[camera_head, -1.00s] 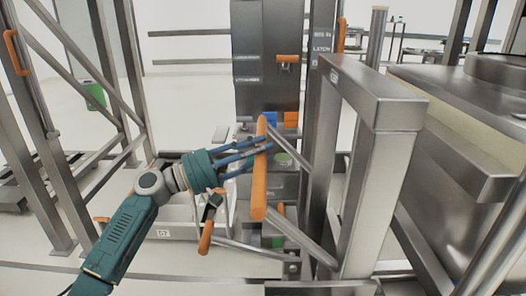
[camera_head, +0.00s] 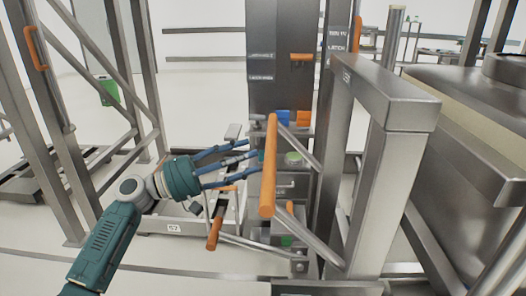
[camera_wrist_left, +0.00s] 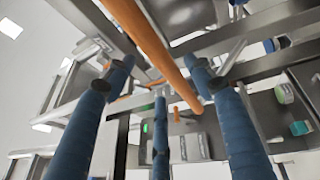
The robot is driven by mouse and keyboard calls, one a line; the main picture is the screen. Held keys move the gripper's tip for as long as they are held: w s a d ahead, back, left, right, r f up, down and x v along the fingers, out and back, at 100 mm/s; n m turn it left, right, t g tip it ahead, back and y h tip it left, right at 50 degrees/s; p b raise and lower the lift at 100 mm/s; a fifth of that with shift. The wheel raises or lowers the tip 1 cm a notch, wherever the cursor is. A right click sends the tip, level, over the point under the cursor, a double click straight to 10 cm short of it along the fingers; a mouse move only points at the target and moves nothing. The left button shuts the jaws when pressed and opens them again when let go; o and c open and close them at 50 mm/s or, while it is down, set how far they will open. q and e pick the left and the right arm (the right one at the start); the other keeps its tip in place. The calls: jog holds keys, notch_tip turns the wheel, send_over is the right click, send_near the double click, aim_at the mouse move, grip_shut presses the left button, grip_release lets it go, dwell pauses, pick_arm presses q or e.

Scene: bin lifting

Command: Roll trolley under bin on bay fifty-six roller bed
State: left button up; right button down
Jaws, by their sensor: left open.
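My left gripper (camera_head: 250,157) is open, its blue fingers spread just left of an upright orange handle bar (camera_head: 268,165). In the left wrist view the fingers (camera_wrist_left: 160,82) point toward the same orange bar (camera_wrist_left: 160,48), which crosses diagonally between and beyond them; I cannot tell whether they touch it. A smaller orange lever (camera_head: 215,228) hangs below the fingers. A large steel vessel (camera_head: 465,110), perhaps the bin, stands at the right behind a thick steel frame (camera_head: 385,105). I cannot tell which steelwork is the trolley or the bay fifty-six bed. My right gripper is not in view.
A low steel bed with a plate reading 57 (camera_head: 173,228) lies left of the handle. A dark grey cabinet (camera_head: 280,60) and a post with latch lettering (camera_head: 340,45) stand behind. Braced steel uprights (camera_head: 145,75) are at the left. Open pale floor shows at the far left.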

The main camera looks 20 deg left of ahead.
pick_arm(q)
jog(key=v, duration=0.5)
dwell(0.4)
